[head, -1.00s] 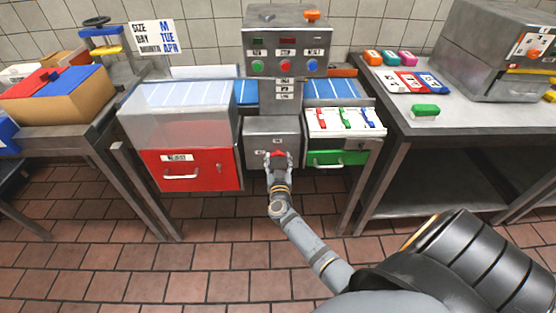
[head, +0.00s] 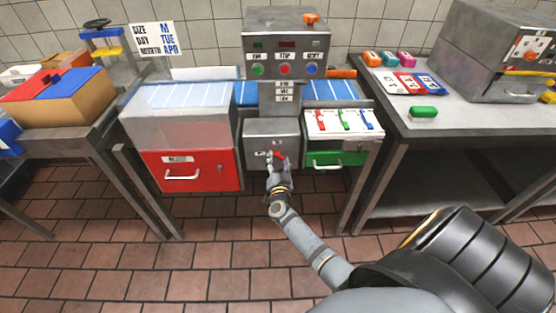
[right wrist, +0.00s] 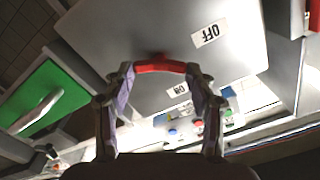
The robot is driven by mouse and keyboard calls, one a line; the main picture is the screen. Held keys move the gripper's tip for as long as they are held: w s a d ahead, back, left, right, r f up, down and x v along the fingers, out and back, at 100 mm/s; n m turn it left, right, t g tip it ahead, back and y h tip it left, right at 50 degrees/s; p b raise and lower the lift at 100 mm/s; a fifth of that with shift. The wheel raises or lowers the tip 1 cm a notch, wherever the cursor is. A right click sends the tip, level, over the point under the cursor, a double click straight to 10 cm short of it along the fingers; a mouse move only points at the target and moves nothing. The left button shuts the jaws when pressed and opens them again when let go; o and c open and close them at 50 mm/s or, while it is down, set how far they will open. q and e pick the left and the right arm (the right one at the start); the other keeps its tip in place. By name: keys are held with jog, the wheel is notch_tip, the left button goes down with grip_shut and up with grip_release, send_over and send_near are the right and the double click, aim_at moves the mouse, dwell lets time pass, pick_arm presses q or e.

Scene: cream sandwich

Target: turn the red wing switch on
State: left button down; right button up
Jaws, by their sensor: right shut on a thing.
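The red wing switch (head: 279,155) is on the front of the grey metal box (head: 260,134) under the control column. My right gripper (head: 277,160) is at the switch and hides part of it. In the right wrist view the red wing (right wrist: 160,67) spans between the two fingertips of my right gripper (right wrist: 160,72), which is shut on it. An "OFF" label (right wrist: 210,35) and an "ON" label (right wrist: 178,90) show on the panel near the switch. My left gripper is not in view.
A red drawer (head: 190,171) with a handle is left of the box, and a green drawer (head: 336,158) is close on the right. Above are the control panel buttons (head: 285,69). The tiled floor in front is clear.

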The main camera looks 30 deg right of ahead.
jog(key=m, duration=0.5)
jog(key=shift+f+m, duration=0.15)
jog(key=shift+m, duration=0.15)
jog(key=m+b, duration=0.1)
jog(key=m, duration=0.4)
jog(key=shift+s+d+f+m, duration=0.1)
jog(key=shift+m, duration=0.5)
jog(key=o, duration=1.2)
jog(key=shift+c, duration=0.2)
jog(key=shift+s, duration=0.15)
jog(key=v, duration=1.1)
jog(key=shift+s+a, duration=0.2)
jog(key=shift+s, duration=0.1)
